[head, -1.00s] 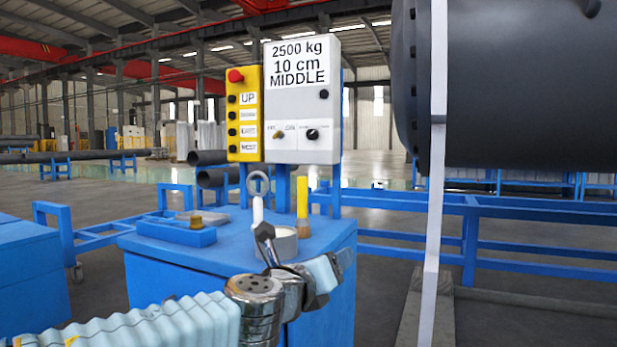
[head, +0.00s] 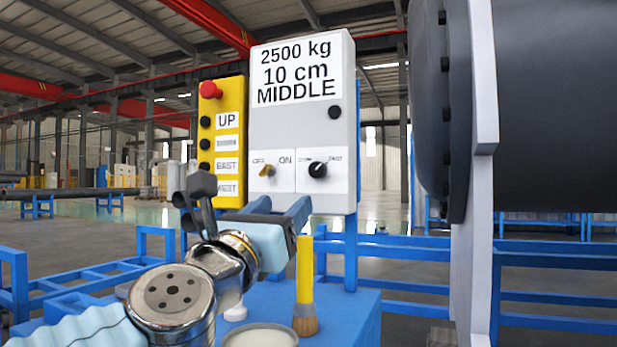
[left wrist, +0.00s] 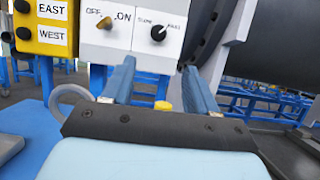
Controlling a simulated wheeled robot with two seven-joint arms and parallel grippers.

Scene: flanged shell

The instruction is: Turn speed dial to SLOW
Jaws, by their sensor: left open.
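The speed dial (head: 318,170) is a black round knob on the lower right of the grey control box (head: 302,120). Labels SLOW and FAST stand above it, and its small light mark appears to point up and right, toward FAST. It also shows in the left wrist view (left wrist: 158,33). My left gripper (head: 280,208) is open and empty, below and left of the dial and apart from it. In the left wrist view its two blue fingers (left wrist: 158,68) point at the box, with the dial beyond the gap between them. My right gripper is not in view.
A brass OFF/ON switch (head: 267,171) sits left of the dial. A yellow button panel (head: 222,140) with a red knob adjoins the box. A yellow-handled brush (head: 304,285) stands on the blue cabinet (head: 345,310) below. A large dark cylinder (head: 540,110) is at right.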

